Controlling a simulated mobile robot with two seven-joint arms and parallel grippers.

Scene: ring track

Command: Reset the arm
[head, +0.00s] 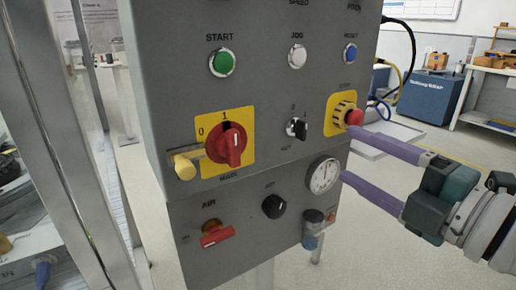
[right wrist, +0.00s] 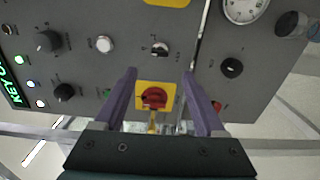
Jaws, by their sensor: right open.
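My right gripper (head: 347,153) comes in from the right, with its two long purple fingers spread and nothing between them. Its fingertips are by the right edge of a grey control panel (head: 262,100); I cannot tell whether they touch it. In the right wrist view, the open fingers (right wrist: 159,72) point at the panel, with a red rotary switch on a yellow plate (right wrist: 140,101) seen between them. In the head view, a blue RESET button (head: 350,54) is at the panel's upper right. A red emergency stop (head: 354,117) sits below it, close above the upper fingertip. My left gripper is not in view.
The panel also bears a green START button (head: 222,62), a white JOG button (head: 297,57), a red main switch (head: 229,146), a red air valve (head: 217,236) and a gauge (head: 323,175). A metal post (head: 80,130) stands left. A blue cabinet (head: 428,97) is behind.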

